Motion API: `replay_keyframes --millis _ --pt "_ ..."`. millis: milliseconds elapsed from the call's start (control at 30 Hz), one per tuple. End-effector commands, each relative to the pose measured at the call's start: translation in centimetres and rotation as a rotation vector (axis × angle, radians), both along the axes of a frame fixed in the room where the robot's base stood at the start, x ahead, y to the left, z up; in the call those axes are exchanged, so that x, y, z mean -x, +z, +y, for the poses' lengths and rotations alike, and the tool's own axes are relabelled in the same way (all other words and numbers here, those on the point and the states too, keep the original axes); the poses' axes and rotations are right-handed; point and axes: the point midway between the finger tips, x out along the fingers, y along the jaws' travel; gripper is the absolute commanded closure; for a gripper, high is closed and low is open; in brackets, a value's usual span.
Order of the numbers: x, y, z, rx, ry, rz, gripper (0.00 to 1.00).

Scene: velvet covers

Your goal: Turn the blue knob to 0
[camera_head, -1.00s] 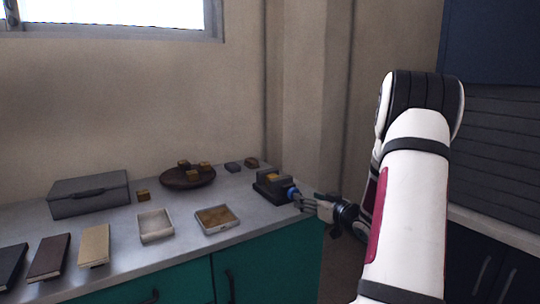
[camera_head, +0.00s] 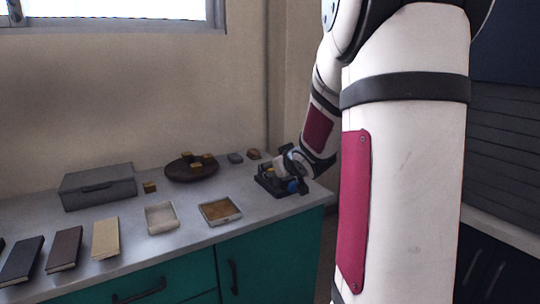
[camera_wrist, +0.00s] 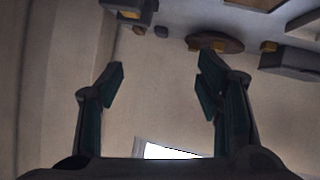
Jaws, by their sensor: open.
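The blue knob (camera_head: 293,186) is on the right front of a small dark device (camera_head: 267,184) at the right end of the counter. My wrist covers part of the device in the head view, and I cannot read the knob's setting. In the wrist view my gripper (camera_wrist: 162,78) has its two fingers spread wide with nothing between them. The dark device (camera_wrist: 132,8) is cut off at the top left of that view, beyond the left fingertip. The knob cannot be made out there. In the head view the fingers are hard to make out near the device.
A round brown plate (camera_head: 176,173) with several small blocks stands left of the device. A grey case (camera_head: 97,188), a white tray (camera_head: 161,217), a brown-filled tray (camera_head: 220,211) and books (camera_head: 65,249) are further left. The wall stands close behind, with a pillar at the counter's right end.

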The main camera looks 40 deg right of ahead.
Motion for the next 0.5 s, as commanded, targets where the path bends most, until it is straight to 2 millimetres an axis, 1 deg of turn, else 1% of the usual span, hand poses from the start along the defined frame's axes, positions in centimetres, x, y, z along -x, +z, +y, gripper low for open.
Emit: replay_keyframes --millis 33,200,333,500 --pt "0.1 1.0 0.8 0.004 -0.001 0.011 0.41" --pt "0.9 2.6 3.1 0.004 -0.014 0.057 0.41" --pt "1.5 3.5 4.5 0.002 -0.02 0.085 0.41" --pt "2.0 4.2 5.7 -0.002 -0.026 0.108 0.41"
